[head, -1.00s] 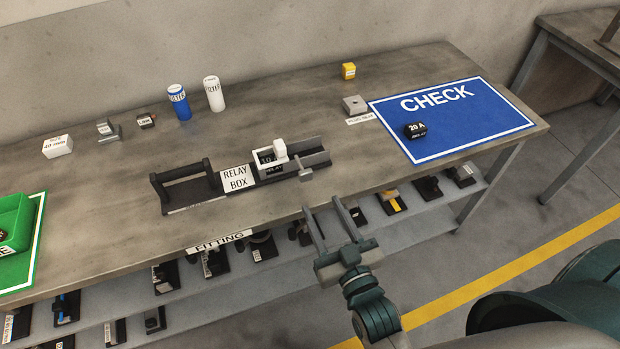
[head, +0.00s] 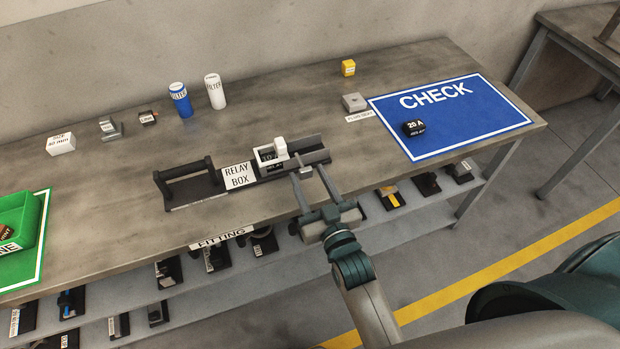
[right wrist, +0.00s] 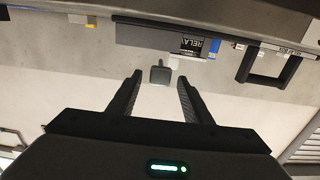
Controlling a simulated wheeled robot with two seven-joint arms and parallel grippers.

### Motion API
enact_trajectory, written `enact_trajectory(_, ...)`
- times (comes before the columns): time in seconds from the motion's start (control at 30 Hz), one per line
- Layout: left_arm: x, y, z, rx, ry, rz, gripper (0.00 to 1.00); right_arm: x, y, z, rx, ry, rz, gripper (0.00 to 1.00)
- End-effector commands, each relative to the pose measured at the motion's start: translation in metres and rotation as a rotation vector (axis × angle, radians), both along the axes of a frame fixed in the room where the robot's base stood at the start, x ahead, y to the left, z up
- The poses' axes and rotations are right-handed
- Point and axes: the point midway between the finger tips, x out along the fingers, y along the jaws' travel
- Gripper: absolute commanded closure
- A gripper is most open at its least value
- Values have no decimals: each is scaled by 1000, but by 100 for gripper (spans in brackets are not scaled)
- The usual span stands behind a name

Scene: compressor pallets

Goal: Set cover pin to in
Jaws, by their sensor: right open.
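The cover pin (head: 305,171) is a small grey T-shaped handle that sticks out from the front of the relay box fixture (head: 318,156). It also shows in the right wrist view (right wrist: 160,75). My right gripper (head: 309,175) is open, with its fingers pointing at the fixture. In the right wrist view (right wrist: 159,82) the pin's head lies between the two fingertips, with a gap on each side. A white cover frame (head: 268,158) stands on the fixture around a dark relay. My left gripper is not in view.
A black handle (head: 184,171) and the RELAY BOX label (head: 239,175) sit left of the fixture. A blue CHECK mat (head: 470,128) with a black 20 A relay (head: 413,128) lies to the right. A shelf with several dark parts runs below the bench front.

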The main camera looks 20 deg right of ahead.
Motion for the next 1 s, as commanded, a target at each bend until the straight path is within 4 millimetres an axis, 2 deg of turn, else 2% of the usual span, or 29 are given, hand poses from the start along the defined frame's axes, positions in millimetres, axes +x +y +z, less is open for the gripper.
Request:
enact_trajectory(0.03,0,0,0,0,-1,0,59,0,0,0,0,0,0,59)
enact_trajectory(0.2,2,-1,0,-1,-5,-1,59,0,0,0,0,0,0,100)
enact_trajectory(0.43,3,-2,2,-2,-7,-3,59,6,0,1,0,-1,0,100)
enact_trajectory(0.8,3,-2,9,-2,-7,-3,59,56,2,1,1,-1,-1,100)
enact_trajectory(1.0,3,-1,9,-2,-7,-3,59,60,2,0,1,0,-1,100)
